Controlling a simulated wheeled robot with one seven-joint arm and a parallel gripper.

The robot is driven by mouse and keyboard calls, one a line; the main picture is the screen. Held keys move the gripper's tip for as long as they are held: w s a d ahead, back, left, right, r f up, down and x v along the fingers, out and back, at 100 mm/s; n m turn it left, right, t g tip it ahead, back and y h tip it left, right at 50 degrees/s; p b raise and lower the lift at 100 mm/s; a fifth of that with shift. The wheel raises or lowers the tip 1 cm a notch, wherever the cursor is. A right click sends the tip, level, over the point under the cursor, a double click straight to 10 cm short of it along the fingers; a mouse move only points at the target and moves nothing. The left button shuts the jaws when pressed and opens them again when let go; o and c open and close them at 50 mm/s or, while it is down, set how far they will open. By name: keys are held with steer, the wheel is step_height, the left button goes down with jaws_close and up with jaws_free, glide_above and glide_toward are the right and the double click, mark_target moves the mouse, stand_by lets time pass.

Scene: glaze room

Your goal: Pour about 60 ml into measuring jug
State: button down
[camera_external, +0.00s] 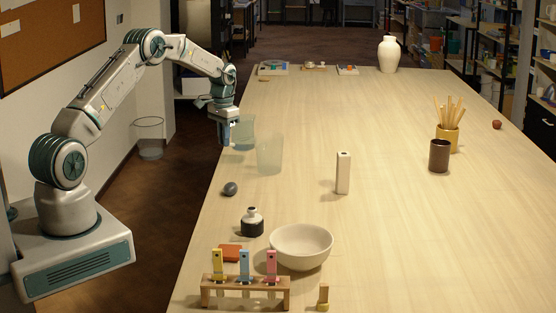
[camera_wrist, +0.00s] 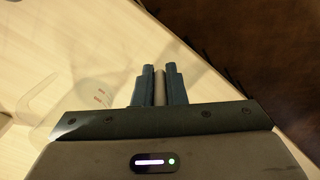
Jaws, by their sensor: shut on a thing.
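Two clear, pale see-through vessels stand close together near the table's left edge in the external view. The rear vessel (camera_external: 243,134) is beside my gripper (camera_external: 226,138); the front vessel (camera_external: 269,156) is a little nearer the camera. I cannot tell for sure which is the measuring jug. My gripper (camera_wrist: 159,82) is shut, with a narrow tan strip between its fingers in the wrist view, probably the rear vessel's handle. Faint clear outlines (camera_wrist: 45,97) with small reddish marks show to the left of the fingers. The liquid level cannot be made out.
A white block-like bottle (camera_external: 343,173) is to the right. The table behind the vessels is mostly clear.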

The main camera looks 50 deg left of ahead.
steer(key=shift+d+r, duration=0.1)
steer(key=shift+d, duration=0.05)
steer(key=d+r+y+b, duration=0.4)
steer(key=y+b, duration=0.3)
steer(key=y, duration=0.5)
steer(key=shift+d+r, duration=0.35)
steer(key=shift+r, duration=0.5)
steer(key=shift+s+y, duration=0.1)
steer(key=shift+y, duration=0.2)
steer(key=shift+d+r+y+b, duration=0.15)
steer(key=shift+r+y+b, duration=0.2)
steer(key=shift+y, duration=0.45)
steer(key=shift+d+t, duration=0.1)
steer(key=shift+t, duration=0.2)
steer(key=shift+r, duration=0.15)
